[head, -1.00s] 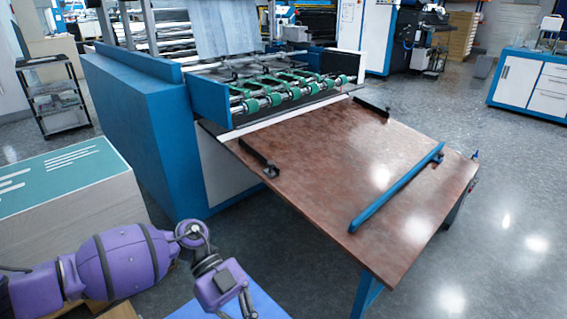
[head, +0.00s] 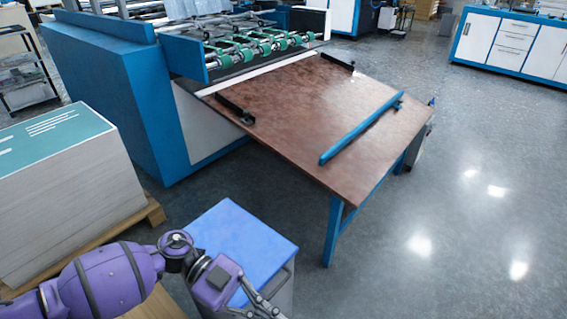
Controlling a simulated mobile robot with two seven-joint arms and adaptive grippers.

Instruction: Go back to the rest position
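My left arm, purple with dark bands, comes in from the lower left. My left gripper (head: 258,300) is at the bottom edge, in front of a cart with a blue top (head: 238,240). Its fingertips are cut off by the frame, so I cannot tell whether it is open or shut, and no held object shows. My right arm and gripper are not in view.
A brown feed table (head: 300,115) with a blue bar (head: 362,127) adjoins the blue laminating machine (head: 110,95). A stack of teal-topped sheets (head: 65,185) stands on a wooden pallet (head: 150,212) at left. The grey floor (head: 450,220) at right is clear.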

